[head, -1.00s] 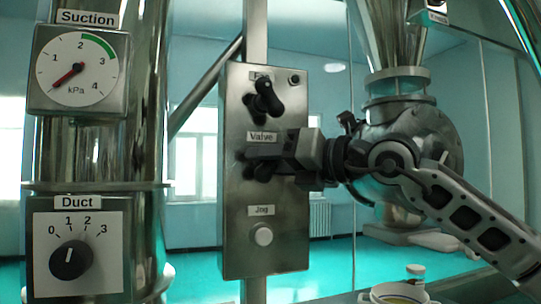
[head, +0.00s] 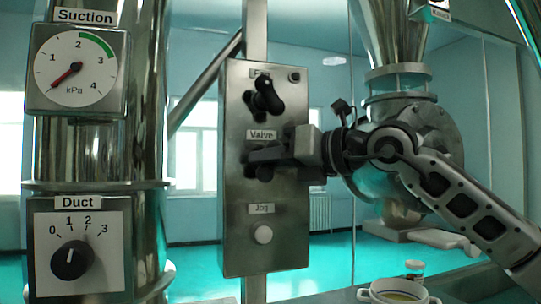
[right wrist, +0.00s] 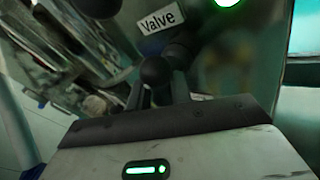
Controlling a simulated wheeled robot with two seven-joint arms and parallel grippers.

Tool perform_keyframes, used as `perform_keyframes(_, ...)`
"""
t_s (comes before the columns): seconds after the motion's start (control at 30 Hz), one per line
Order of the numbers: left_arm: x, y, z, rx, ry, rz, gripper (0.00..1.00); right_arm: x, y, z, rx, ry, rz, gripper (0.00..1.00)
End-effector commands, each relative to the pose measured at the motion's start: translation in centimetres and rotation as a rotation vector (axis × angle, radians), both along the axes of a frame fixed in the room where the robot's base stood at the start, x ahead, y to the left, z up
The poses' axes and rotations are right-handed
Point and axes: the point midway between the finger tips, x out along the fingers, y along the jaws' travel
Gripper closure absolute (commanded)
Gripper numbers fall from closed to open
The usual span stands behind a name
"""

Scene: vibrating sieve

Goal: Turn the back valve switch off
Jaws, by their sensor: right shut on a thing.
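The valve switch (head: 264,173) is a dark knob under the "Valve" label on a steel control panel (head: 238,225). It is mostly hidden behind my right gripper (head: 264,155) in the head view. My right gripper reaches in from the right and is shut on the switch. In the right wrist view the switch's rounded black end (right wrist: 155,72) shows at the tips of the two fingers, below the "Valve" label. I cannot tell the switch's exact angle. My left gripper is not in view.
Above on the panel is another black rotary switch (head: 266,97); below is a pale "Jog" button (head: 263,235). A steel column at left carries a suction gauge (head: 76,70) and a duct dial (head: 72,260). A pot (head: 397,291) stands lower right. A green light (right wrist: 228,3) glows in the wrist view.

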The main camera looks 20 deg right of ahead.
Motion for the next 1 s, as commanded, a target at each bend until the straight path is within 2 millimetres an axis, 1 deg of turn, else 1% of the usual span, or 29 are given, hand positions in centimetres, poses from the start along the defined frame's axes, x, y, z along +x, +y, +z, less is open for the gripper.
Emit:
perform_keyframes(0.03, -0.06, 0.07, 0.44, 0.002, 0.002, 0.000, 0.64, 0.00, 0.06, 0.40, -0.036, -0.002, 0.001, 1.00)
perform_keyframes(0.1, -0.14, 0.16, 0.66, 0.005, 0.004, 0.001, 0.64, -0.01, 0.07, 0.49, -0.096, -0.005, 0.001, 1.00)
perform_keyframes(0.33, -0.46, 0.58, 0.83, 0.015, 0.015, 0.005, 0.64, 0.00, 0.13, 0.45, -0.313, -0.012, 0.000, 1.00)
perform_keyframes(0.6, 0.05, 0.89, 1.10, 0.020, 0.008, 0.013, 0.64, -0.04, 0.23, 0.31, -0.563, -0.023, 0.001, 1.00)
perform_keyframes(0.8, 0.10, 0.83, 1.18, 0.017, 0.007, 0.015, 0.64, -0.04, 0.27, 0.22, -0.718, -0.029, 0.000, 1.00)
perform_keyframes(1.0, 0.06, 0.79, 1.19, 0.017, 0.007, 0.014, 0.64, -0.01, 0.26, 0.17, -0.828, -0.031, -0.001, 1.00)
